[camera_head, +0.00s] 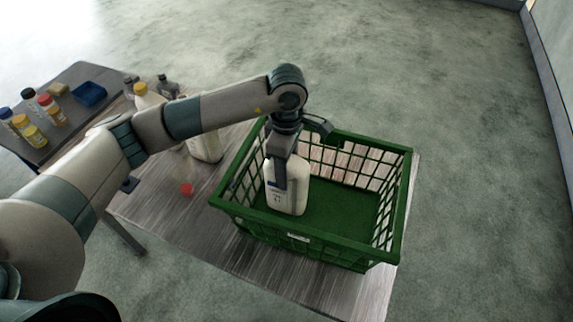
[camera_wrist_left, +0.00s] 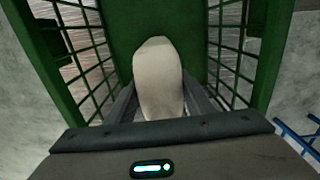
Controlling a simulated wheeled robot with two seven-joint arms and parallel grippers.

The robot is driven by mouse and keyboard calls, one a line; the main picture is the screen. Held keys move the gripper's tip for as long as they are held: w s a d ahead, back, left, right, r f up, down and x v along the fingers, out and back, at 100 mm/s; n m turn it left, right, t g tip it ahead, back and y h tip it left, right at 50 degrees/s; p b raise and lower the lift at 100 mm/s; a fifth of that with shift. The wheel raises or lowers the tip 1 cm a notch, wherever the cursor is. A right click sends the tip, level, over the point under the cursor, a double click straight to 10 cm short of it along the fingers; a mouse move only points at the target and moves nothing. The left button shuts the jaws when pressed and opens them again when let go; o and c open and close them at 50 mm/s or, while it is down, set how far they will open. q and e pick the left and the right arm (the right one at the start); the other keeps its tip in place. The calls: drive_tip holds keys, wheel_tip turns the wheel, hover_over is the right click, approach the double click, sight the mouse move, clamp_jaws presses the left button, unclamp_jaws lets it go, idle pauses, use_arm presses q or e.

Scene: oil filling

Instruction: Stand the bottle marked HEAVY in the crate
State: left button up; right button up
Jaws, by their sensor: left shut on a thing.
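A white bottle (camera_head: 295,190) with a small dark label is upright inside the green crate (camera_head: 325,253), in its left part. The print on the label is too small to read. My left gripper (camera_head: 281,172) reaches down into the crate from above and is shut on the bottle. In the left wrist view the pale bottle (camera_wrist_left: 157,75) sits between the two fingers (camera_wrist_left: 157,105), with the crate's green floor beyond it. I cannot tell whether the bottle's base touches the crate floor. My right gripper is not in view.
The crate stands on a grey wooden table (camera_head: 160,215). A red cap (camera_head: 186,189) lies left of the crate. Other bottles (camera_head: 207,145) stand behind my left arm. A second table holds small jars (camera_head: 35,136) and a blue tray (camera_head: 89,94). The crate's right part is empty.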

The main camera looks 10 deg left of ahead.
use_arm(q)
drive_tip(key=shift+f, duration=0.15)
drive_tip(key=o, duration=1.4)
drive_tip(key=shift+c, duration=0.2)
drive_tip(key=shift+r+b, duration=0.4)
drive_tip(key=shift+r, duration=0.25)
wheel_tip(320, 180, up, 10)
drive_tip(key=b, duration=0.4)
drive_tip(key=shift+f, duration=0.25)
drive_tip(key=shift+r, duration=0.8)
